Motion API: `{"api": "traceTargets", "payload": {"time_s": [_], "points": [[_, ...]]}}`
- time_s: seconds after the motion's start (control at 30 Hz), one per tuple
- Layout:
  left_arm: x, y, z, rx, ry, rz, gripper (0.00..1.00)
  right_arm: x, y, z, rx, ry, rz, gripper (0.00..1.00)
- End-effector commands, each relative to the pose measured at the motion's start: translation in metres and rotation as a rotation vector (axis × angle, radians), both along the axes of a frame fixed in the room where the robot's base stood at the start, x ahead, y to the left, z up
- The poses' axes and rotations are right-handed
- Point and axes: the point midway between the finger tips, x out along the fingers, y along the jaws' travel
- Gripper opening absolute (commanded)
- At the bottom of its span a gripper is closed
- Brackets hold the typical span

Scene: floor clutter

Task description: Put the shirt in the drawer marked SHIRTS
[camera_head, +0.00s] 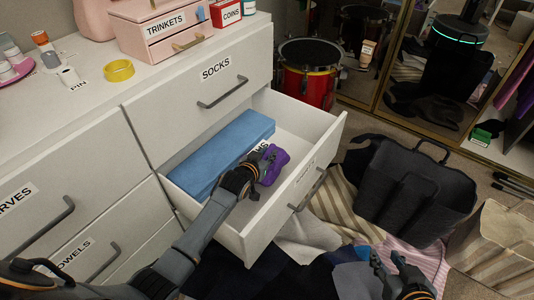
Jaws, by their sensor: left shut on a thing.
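An open white drawer (325,148) is pulled out below the one marked SOCKS. A label (305,172) on its front is seen too steeply to read. My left gripper (264,162) is inside the drawer's opening, shut on a bunched purple cloth (274,167), which looks like the shirt. The cloth is over the drawer's right part; I cannot tell whether it touches the bottom. A blue folded block (222,153) fills the drawer's left side, with a label partly hidden by the gripper. My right gripper (390,262) is open and empty above the clothes on the floor.
The dresser top holds a pink TRINKETS box (160,32), a red COINS box (226,13) and a yellow ring (118,70). A dark bag (415,190), a striped paper bag (497,250) and spread clothes (330,205) cover the floor. A red drum (308,82) stands behind the drawer.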

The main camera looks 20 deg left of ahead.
Motion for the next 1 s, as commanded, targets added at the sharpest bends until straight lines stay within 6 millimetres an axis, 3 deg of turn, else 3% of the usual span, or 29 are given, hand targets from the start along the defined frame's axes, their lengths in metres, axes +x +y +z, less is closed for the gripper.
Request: {"api": "traceTargets", "payload": {"time_s": [0.37,0.4,0.5,0.83,1.0], "points": [[0.0,0.0,-0.001,0.0,-0.001,0.0,0.0,0.003,0.001,0.003,0.004,-0.018,0.001,0.34],[0.0,0.0,-0.001,0.0,-0.001,0.0,0.3,0.003,0.001,0.003,0.004,-0.018,0.001,0.34],[0.0,0.0,-0.001,0.0,-0.001,0.0,0.48,0.003,0.001,0.003,0.004,-0.018,0.001,0.34],[-0.001,0.0,-0.001,0.0,0.0,0.0,0.48,0.002,0.001,0.002,0.005,-0.016,0.002,0.34],[-0.015,0.002,0.004,-0.001,0.0,0.0,0.48,0.002,0.001,0.002,0.004,-0.017,0.001,0.34]]}}
